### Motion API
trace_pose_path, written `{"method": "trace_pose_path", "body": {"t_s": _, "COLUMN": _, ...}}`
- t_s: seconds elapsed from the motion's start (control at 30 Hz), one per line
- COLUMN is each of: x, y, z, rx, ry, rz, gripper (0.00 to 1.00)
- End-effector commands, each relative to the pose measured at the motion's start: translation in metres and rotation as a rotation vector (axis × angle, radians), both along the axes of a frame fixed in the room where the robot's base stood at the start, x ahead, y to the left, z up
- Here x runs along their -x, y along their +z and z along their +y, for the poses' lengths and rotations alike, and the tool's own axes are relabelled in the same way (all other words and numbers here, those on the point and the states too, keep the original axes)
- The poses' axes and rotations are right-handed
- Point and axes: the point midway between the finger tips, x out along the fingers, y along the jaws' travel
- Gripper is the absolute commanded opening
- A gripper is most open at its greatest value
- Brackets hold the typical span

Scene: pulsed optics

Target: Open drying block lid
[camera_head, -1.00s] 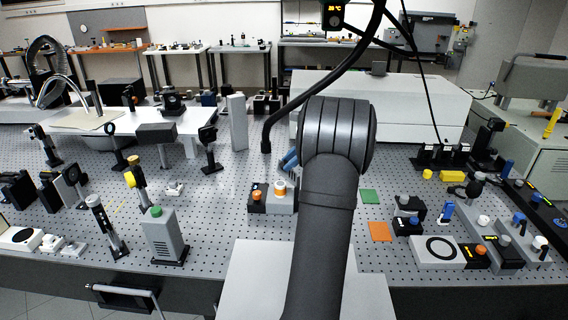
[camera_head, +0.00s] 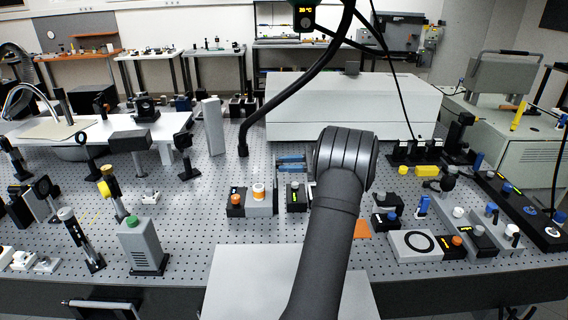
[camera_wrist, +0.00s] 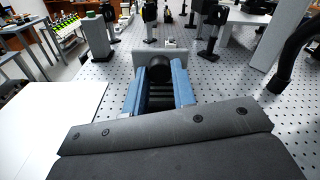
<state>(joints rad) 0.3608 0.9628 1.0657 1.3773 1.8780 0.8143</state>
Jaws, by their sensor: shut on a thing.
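In the wrist view my gripper (camera_wrist: 158,76) has its two blue fingers closed on the sides of a dark round knob (camera_wrist: 159,66). A grey plate (camera_wrist: 178,55) stands just beyond the knob, facing the camera; it looks like the drying block lid, held upright. In the head view my gripper (camera_head: 290,164) shows as blue fingers left of my wrist, pointing left over the table. A black unit with a green display (camera_head: 295,196) stands below it, perhaps part of the drying block. My arm hides whatever lies to its right.
Left of the black unit stand a grey block with an orange-and-white cap (camera_head: 259,198) and a black box with an orange knob (camera_head: 235,203). A dark hose (camera_head: 244,140) hangs at upper left. A large white box (camera_head: 350,105) stands behind.

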Motion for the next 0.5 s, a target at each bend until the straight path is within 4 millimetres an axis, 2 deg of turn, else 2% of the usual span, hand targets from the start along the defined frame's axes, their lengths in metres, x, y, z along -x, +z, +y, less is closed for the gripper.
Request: {"method": "trace_pose_path", "body": {"t_s": 0.5, "x": -0.0002, "y": -0.0029, "z": -0.0033, "rx": -0.062, "ry": 0.001, "rz": 0.001, "gripper": 0.0}}
